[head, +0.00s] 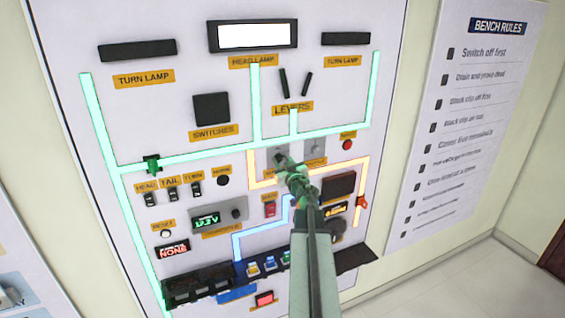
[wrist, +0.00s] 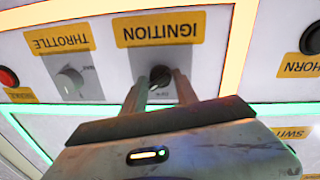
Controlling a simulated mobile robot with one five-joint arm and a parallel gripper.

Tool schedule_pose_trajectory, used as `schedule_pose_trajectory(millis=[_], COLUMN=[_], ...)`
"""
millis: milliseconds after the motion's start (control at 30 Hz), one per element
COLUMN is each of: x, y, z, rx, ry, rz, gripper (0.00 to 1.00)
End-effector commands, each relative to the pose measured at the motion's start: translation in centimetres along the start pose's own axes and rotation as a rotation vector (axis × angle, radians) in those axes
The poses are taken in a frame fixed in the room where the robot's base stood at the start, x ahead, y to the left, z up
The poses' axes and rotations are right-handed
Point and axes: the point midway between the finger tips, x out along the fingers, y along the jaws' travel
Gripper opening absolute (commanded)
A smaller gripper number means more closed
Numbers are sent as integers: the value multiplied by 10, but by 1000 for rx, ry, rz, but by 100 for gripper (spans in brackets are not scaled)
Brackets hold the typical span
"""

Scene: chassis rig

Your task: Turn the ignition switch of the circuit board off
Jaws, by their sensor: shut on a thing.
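The circuit board (head: 75,45) is a white wall panel with glowing green, orange and blue lines. In the wrist view, which is upside down, the ignition switch (wrist: 160,74) is a dark round knob on a grey plate beside the yellow IGNITION label (wrist: 160,30). My gripper (wrist: 160,92) is shut on this knob, one finger on each side. In the head view my gripper (head: 286,163) reaches up to the same plate and hides most of the switch. The knob's pointing direction is hard to make out.
In the wrist view the throttle knob (wrist: 70,82) is to the left and the horn button (wrist: 312,38) to the right. In the head view a dark ledge (head: 355,258) with several coloured parts juts out below. A BENCH RULES sign (head: 470,110) hangs at right.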

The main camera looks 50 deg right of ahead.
Motion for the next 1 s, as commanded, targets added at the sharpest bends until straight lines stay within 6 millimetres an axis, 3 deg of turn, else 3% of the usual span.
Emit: schedule_pose_trajectory(millis=[1000], x=[-1], y=[-2], z=[4], rx=[-843], ry=[72], rz=[0], gripper=[0])
